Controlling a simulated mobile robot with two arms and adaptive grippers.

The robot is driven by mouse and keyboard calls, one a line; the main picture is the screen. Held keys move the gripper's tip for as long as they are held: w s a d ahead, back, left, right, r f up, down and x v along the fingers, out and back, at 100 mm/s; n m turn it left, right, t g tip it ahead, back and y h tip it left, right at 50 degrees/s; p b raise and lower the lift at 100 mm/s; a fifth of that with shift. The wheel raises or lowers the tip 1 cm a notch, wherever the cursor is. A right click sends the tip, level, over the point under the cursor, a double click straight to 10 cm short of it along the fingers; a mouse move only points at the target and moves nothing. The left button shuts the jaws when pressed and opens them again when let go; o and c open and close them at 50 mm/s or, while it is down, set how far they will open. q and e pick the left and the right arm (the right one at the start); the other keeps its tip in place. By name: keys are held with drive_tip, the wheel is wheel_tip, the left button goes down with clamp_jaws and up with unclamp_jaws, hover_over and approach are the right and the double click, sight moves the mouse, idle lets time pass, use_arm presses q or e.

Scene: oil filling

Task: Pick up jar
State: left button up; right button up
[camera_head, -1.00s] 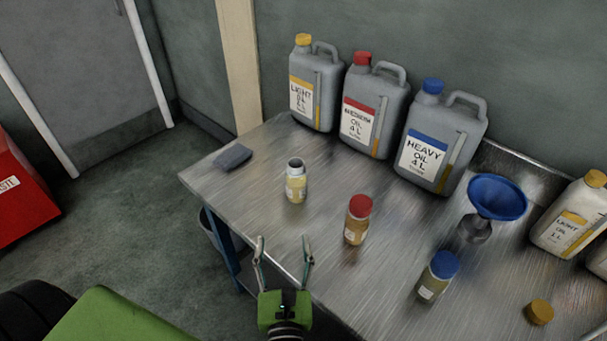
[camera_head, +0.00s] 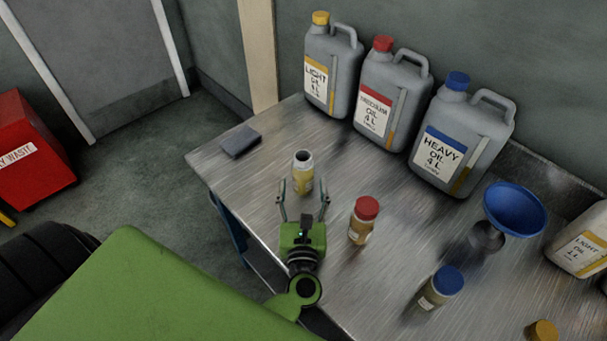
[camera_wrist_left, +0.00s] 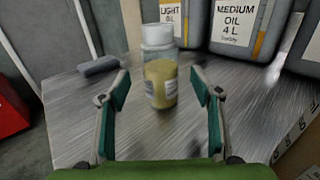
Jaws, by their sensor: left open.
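The uncapped jar (camera_head: 303,175), with a grey open top and yellowish contents, stands upright on the metal table. My left gripper (camera_head: 303,200) is open, just on the near side of this jar, with its fingers pointing at it. In the left wrist view the jar (camera_wrist_left: 160,78) stands ahead, centred between the open fingertips (camera_wrist_left: 160,90), and looks free of both fingers. A red-capped jar (camera_head: 363,222) and a blue-capped jar (camera_head: 439,289) stand to the right. My right gripper is not in view.
Three large oil cans, light (camera_head: 330,75), medium (camera_head: 388,98) and heavy (camera_head: 458,145), line the wall. A blue funnel (camera_head: 515,208) stands at the right. A dark cloth or sponge (camera_head: 241,142) lies at the left corner. The metal table (camera_head: 222,172) is bare around the jar's left.

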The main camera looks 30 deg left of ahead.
sight(303, 182)
use_arm(q)
drive_tip(key=p+x, duration=0.2)
drive_tip(key=x, duration=0.3)
drive_tip(key=shift+f, duration=0.15)
drive_tip(key=shift+w, duration=0.15)
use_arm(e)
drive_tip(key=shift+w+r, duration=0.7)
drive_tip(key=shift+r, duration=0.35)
use_arm(q)
drive_tip(key=c, duration=1.3)
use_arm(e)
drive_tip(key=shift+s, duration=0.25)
